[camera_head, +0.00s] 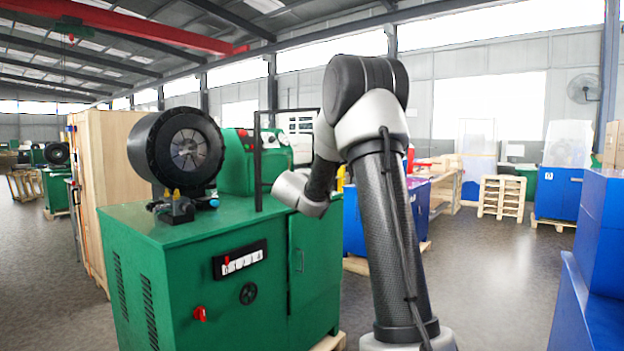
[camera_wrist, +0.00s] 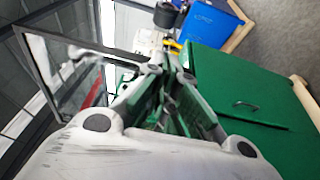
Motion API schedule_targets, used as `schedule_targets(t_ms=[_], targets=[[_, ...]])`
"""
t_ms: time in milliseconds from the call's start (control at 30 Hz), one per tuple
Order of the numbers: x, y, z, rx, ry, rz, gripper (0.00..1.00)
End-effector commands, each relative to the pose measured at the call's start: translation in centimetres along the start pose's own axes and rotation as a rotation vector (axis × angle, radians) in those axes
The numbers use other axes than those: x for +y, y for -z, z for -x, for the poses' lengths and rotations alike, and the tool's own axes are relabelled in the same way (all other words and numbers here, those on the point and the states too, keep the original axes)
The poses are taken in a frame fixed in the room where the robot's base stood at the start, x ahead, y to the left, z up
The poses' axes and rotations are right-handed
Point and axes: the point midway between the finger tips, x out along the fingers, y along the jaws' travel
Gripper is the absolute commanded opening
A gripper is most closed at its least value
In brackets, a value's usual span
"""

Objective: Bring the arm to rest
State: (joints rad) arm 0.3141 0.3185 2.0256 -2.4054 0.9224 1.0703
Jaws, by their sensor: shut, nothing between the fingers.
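My arm (camera_head: 385,210) rises at the middle of the head view, bends at a black elbow and comes down to a pale wrist (camera_head: 300,192) beside the green crimper machine (camera_head: 190,275). My gripper (camera_wrist: 170,68) shows in the wrist view with its fingers together and nothing between them. In the head view I cannot make out the fingers. The wrist view shows the green cabinet (camera_wrist: 225,75) to the right of the fingers. I cannot tell how much space lies between my gripper and the machine.
The black crimper head (camera_head: 175,150) and a thin black frame (camera_head: 258,160) stand on top of the machine. A wooden crate (camera_head: 105,180) is on the left. Blue machines (camera_head: 560,190) and a pallet (camera_head: 502,197) stand on the right. Open floor lies between.

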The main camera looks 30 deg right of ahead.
Motion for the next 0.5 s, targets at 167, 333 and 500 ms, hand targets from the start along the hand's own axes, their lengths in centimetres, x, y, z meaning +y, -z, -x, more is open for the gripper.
schedule_targets(t_ms=[167,333,500], targets=[[0.0,-2.9,1.2,-0.002,0.000,0.001,0.00],[0.0,-5.1,2.2,-0.002,0.001,0.001,0.00],[0.0,-6.0,2.6,0.000,0.001,0.000,0.00]])
